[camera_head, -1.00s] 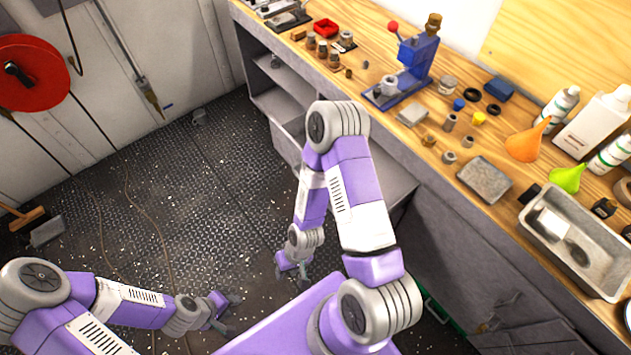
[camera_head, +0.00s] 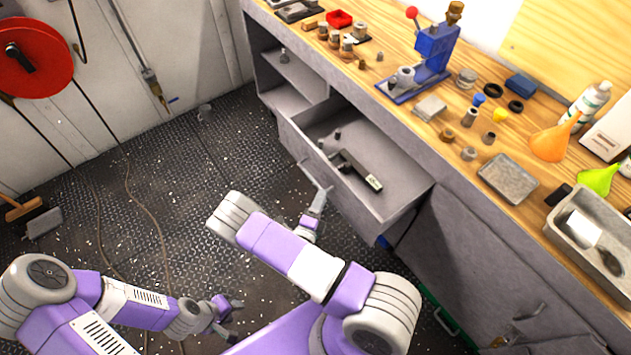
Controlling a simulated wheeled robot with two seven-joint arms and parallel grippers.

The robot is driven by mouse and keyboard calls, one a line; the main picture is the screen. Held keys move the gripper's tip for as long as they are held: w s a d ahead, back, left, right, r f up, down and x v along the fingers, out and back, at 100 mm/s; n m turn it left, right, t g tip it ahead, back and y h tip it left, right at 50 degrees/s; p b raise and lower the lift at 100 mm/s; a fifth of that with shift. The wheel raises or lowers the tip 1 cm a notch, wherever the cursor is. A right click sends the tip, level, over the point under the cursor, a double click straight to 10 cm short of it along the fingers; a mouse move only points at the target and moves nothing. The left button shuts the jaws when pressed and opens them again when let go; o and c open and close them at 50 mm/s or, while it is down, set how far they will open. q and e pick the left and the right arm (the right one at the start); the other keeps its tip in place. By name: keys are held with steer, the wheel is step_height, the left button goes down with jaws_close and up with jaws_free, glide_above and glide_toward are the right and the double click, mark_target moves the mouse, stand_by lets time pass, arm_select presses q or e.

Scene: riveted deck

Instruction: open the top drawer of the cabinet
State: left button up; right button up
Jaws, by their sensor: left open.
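The grey cabinet (camera_head: 450,245) runs under the wooden worktop on the right. Its top drawer (camera_head: 398,172) is pulled out, and its inside shows. A dark tool with a pale end (camera_head: 358,170) and small dark pieces lie in it. My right gripper (camera_head: 318,195) is at the drawer's front, by the bar handle (camera_head: 312,174). I cannot tell whether its fingers are around the handle or apart from it; part of the hand is hidden by my arm. My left gripper (camera_head: 229,316) is open and empty, low over the floor, well away from the cabinet.
An open shelf (camera_head: 290,75) is left of the drawer. The worktop (camera_head: 400,118) carries a blue press (camera_head: 432,50), an orange funnel (camera_head: 553,143), a metal tray (camera_head: 555,230) and several small parts. The dark riveted floor (camera_head: 170,170) left of the drawer is mostly clear, with a cable on it.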

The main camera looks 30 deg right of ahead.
mark_target(311, 177)
steer(key=w+n+t+y, duration=0.1)
steer(key=w, duration=0.1)
steer(key=w+d+n+t+y+b, duration=0.1)
steer(key=w+n, duration=0.1)
steer(key=w, duration=0.1)
steer(key=w+d+n+t+b, duration=0.1)
steer(key=w+n+t, duration=0.1)
steer(key=w, duration=0.1)
steer(key=shift+w+r+y, duration=0.2)
steer(key=shift+r+y, duration=0.05)
steer(key=shift+y, duration=0.15)
jaws_close()
